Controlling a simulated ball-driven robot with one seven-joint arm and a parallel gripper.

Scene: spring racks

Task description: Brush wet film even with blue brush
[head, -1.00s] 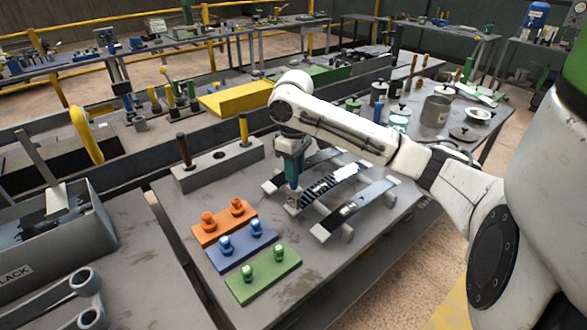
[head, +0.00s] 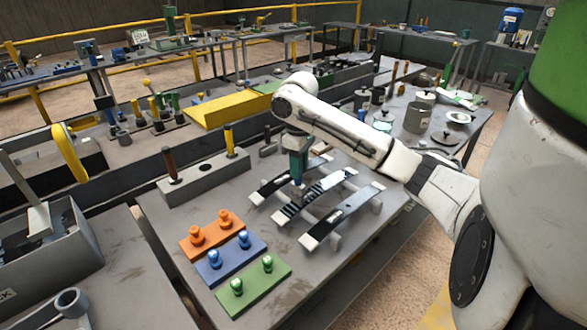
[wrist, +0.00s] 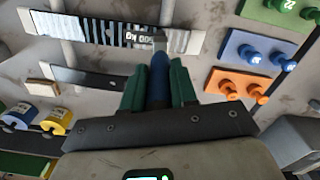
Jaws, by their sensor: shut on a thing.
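My gripper (head: 298,172) is shut on the blue brush (wrist: 157,78), whose handle stands upright between the green fingers (wrist: 181,85). The brush tip is over the middle metal strip (head: 343,180), near its left part; I cannot tell whether it touches. In the wrist view this strip (wrist: 62,26) is the top one, with uneven black and white streaks across it and a pale label. The brush tip is at its lower edge, toward its right end. The grey holder block (head: 190,188) has a brown handle (head: 170,163), a yellow handle (head: 229,139) and an empty hole between them.
Two darker strips (head: 350,212) (head: 275,187) lie on either side of the middle one. Orange (head: 213,246), blue (head: 214,273) and green (head: 237,303) plates with knobs lie at the front left. Pots (head: 416,117) stand at the back right. Bare tabletop lies between the plates and strips.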

